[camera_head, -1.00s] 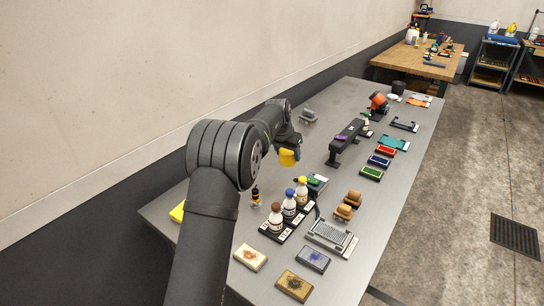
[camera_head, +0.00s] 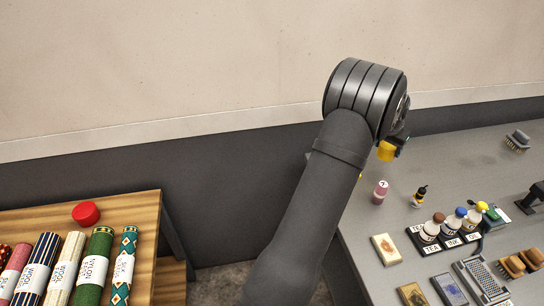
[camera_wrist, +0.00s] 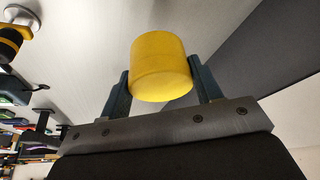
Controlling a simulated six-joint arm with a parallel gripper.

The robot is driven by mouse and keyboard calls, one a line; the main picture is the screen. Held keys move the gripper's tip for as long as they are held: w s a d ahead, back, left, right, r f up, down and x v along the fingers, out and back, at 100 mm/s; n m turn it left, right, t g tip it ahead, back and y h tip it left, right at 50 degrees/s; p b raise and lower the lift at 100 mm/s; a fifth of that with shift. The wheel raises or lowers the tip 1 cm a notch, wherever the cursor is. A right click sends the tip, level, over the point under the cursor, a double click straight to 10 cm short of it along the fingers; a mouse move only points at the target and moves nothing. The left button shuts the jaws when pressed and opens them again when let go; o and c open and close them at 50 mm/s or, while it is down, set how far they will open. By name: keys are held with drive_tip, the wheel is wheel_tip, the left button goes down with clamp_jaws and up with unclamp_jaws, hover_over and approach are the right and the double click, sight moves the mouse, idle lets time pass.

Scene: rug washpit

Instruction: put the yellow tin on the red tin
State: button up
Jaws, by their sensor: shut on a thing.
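The yellow tin (camera_wrist: 160,66) is a short, plain cylinder held between the two fingers of my gripper (camera_wrist: 163,88) in the wrist view. In the head view the yellow tin (camera_head: 387,151) hangs from my gripper (camera_head: 395,146), mostly hidden behind my arm, above the left end of the grey table. The red tin (camera_head: 86,213) is a low round tin on the wooden shelf top (camera_head: 140,207) at the lower left, behind the rolled rugs. My gripper is well to the right of the red tin. The red tin does not show in the wrist view.
Several rolled rugs (camera_head: 95,265) lie in front of the red tin. A gap separates the shelf from the grey table (camera_head: 345,220). A pink bottle (camera_head: 380,192), a small dark bottle (camera_head: 419,196) and a bottle rack (camera_head: 440,236) stand near my gripper.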

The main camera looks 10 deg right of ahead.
drive_tip(key=w+a+f+n, duration=0.1)
drive_tip(key=w+a, duration=0.1)
drive_tip(key=a, duration=0.3)
drive_tip(key=w+a+f+n, duration=0.1)
drive_tip(key=w+a, duration=0.2)
drive_tip(key=a, duration=0.3)
drive_tip(key=w+a+f+n+t, duration=0.1)
drive_tip(key=w+a, duration=0.2)
drive_tip(key=a, duration=0.3)
drive_tip(key=shift+w+a+n+y, duration=0.15)
drive_tip(key=shift+a+n+y, duration=0.1)
drive_tip(key=shift+n+y, duration=0.15)
drive_tip(key=w+a+f+n+t+y, duration=0.15)
drive_tip(key=a+n, duration=0.35)
drive_tip(key=a, duration=2)
drive_tip(key=a+f+n+y, duration=0.15)
drive_tip(key=a+n, duration=0.35)
drive_tip(key=a, duration=1.9)
drive_tip(key=s+a+r+n+g+y, duration=0.1)
drive_tip(key=s+a+r+n, duration=0.15)
drive_tip(key=a, duration=1.15)
drive_tip(key=s+a+r+n+y, duration=0.1)
drive_tip(key=a+r+n, duration=0.15)
drive_tip(key=a, duration=1.05)
approach(79, 214)
drive_tip(key=shift+w, duration=0.9)
drive_tip(key=shift+s+a+f, duration=0.1)
drive_tip(key=shift+a+f, duration=0.25)
drive_tip(key=shift+f, duration=1.9)
